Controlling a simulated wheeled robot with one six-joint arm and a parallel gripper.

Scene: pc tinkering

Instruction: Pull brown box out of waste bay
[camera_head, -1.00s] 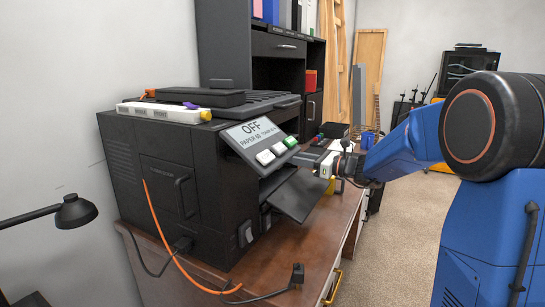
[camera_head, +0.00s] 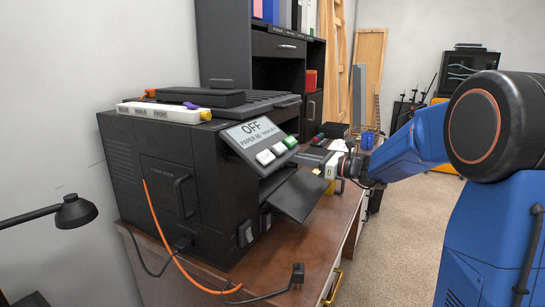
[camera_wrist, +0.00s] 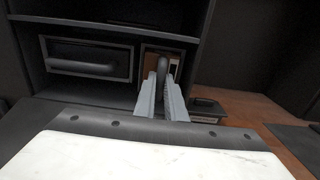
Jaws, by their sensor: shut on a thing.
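My gripper (camera_wrist: 163,92) is shut on an upright black handle (camera_wrist: 162,68) in the wrist view. The handle stands in front of a small square bay (camera_wrist: 150,50) with brown showing around its edges. The brown looks like part of the brown box, but most of it is hidden by the handle and my fingers. In the head view my gripper (camera_head: 308,159) reaches into the front of the black printer (camera_head: 182,190), above its sloping dark tray (camera_head: 298,196). The brown box and the bay are hidden there.
A dark drawer with a handle (camera_wrist: 88,67) sits left of the bay. The printer stands on a brown desk (camera_head: 285,258) with a loose plug (camera_head: 298,275) and an orange cable (camera_head: 165,245). Carpet (camera_head: 410,240) is open to the right of the desk.

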